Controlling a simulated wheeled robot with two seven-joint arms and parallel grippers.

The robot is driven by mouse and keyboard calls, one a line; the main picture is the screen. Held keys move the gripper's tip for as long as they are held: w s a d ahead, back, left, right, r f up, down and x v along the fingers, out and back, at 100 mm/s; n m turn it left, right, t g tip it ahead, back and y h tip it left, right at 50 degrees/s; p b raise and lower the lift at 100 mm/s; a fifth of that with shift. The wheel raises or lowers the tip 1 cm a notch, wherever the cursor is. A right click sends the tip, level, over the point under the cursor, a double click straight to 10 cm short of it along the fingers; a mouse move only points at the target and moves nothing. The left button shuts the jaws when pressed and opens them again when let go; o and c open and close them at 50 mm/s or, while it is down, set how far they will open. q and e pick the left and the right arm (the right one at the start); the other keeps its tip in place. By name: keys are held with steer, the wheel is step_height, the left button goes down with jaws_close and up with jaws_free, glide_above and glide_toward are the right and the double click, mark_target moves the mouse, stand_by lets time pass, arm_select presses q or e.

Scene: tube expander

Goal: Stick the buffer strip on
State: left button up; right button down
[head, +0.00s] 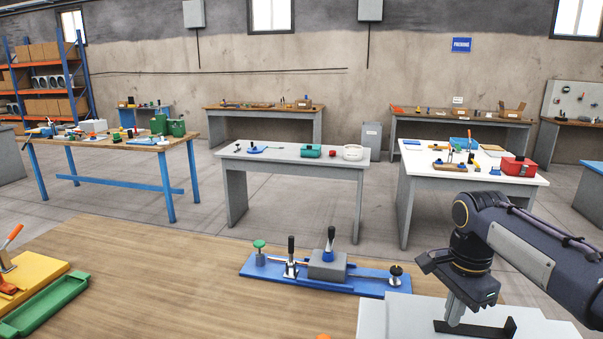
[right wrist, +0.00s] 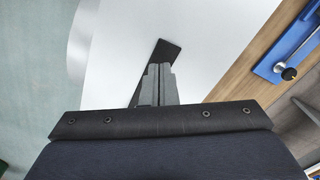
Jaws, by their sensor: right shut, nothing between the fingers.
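A black strip (head: 482,330), which looks like the buffer strip, lies on a white surface (head: 390,318) at the lower right of the head view. It also shows in the right wrist view (right wrist: 163,52), slanting under my fingers. My right gripper (head: 454,318) points down over the strip's left part. Its fingers (right wrist: 159,68) are shut with nothing between them and hide part of the strip. I cannot tell whether the fingertips touch it. A blue base (head: 368,284) with a grey block (head: 328,265) and black-handled clamps stands on the wooden table. My left gripper is out of view.
The wooden table (head: 180,285) has clear room left of the blue base. A yellow fixture (head: 38,283) and a green tray (head: 48,305) sit at the far left. Part of the blue base (right wrist: 300,42) shows at the right wrist view's upper right. Other workbenches stand behind.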

steer(key=shift+f+b, duration=0.35)
steer(key=shift+f, duration=0.3)
stand_by(0.8)
step_height(320, 180, up, 6)
steer(key=p, duration=0.6)
steer(key=shift+r, duration=0.1)
steer(key=s+n, duration=0.1)
steer(key=s, duration=0.1)
steer(key=s+f+n+b, duration=0.1)
steer(key=s, duration=0.1)
steer(key=s+n+t+y, duration=0.1)
steer(key=s, duration=0.1)
steer(key=shift+s+a+f, duration=0.15)
steer(key=shift+a, duration=0.1)
steer(key=s+a+f+n+t+y+b, duration=0.1)
steer(key=s+a+f+n+t, duration=0.1)
steer(key=s+f+n, duration=0.3)
steer(key=s+a+f+n+t+y+b, duration=0.1)
steer(key=s+a+f+n, duration=0.3)
steer(key=s, duration=0.6)
steer(key=shift+s+a+f+n+t+y+b, duration=0.4)
steer(key=shift+t+b, duration=0.2)
steer(key=shift+t, duration=0.2)
